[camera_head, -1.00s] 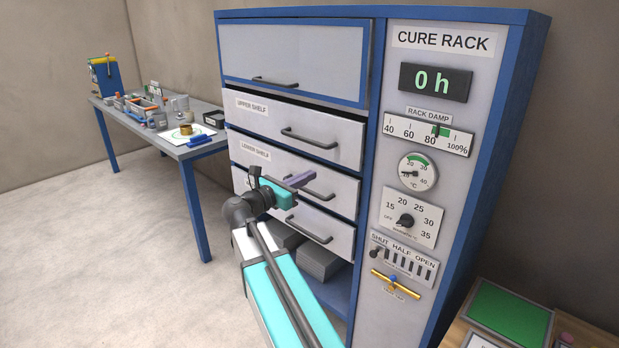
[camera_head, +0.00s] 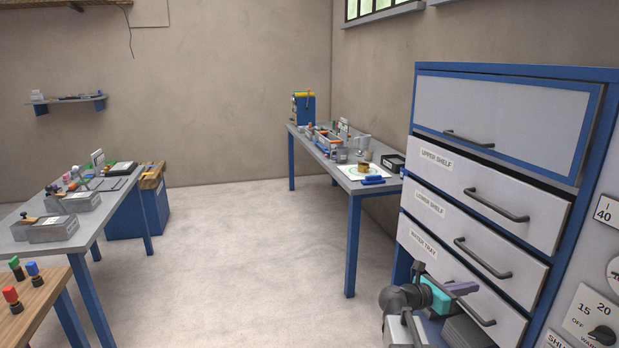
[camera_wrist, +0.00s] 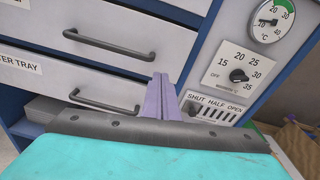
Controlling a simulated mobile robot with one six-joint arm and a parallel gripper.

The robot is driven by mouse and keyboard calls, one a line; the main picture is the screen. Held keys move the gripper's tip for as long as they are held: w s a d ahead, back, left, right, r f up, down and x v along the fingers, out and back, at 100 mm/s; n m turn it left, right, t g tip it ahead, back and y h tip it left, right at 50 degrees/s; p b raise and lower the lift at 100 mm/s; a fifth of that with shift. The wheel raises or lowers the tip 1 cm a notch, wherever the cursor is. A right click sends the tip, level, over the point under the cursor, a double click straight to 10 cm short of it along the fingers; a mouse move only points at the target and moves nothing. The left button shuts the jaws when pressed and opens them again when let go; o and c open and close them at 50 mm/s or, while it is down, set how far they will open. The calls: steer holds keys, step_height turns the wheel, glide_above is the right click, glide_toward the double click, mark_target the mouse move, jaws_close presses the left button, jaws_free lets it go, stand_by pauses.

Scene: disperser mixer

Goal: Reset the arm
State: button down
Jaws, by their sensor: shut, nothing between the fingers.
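My gripper (camera_head: 461,288) shows at the lower right of the head view, in front of the cabinet's lower drawers. Its purple fingers are together with nothing between them. In the wrist view the gripper (camera_wrist: 161,84) points toward the cabinet, between the drawer handles and the dial panel. I cannot tell how far its tips are from the cabinet face.
The cure rack cabinet (camera_head: 505,122) stands close on the right, with a drawer labelled water tray (camera_head: 447,277) beside my arm. A long table (camera_head: 350,174) with tools stands at the back. Worktables (camera_head: 85,215) are on the left. The floor (camera_head: 235,255) between is clear.

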steer(key=s+a+f+m+g+y, duration=0.1)
steer(key=s+a+f+g+y, duration=0.15)
steer(key=s+f, duration=0.65)
steer(key=s+a+f+m+g+y, duration=0.15)
steer(key=s+a+f, duration=0.25)
steer(key=f, duration=1.2)
steer(key=s+a+f+m+g+y, duration=0.1)
steer(key=s+a+f+y, duration=0.35)
steer(key=f, duration=0.75)
steer(key=s+a+f+m+g+y, duration=0.1)
steer(key=s+a+f+m+y, duration=0.1)
steer(key=s+a+f+m, duration=0.2)
steer(key=s+a+f+m+g+y, duration=0.2)
steer(key=s+a+f+m+y, duration=0.1)
steer(key=s+a+f+m, duration=0.2)
steer(key=s+a+f+m+g+y, duration=0.2)
steer(key=s+a+f+m, duration=0.2)
steer(key=s+a+m, duration=0.4)
steer(key=shift+s+f+m+y, duration=0.3)
steer(key=shift+s+m, duration=0.85)
steer(key=shift+s, duration=1.9)
steer(key=shift+r, duration=0.15)
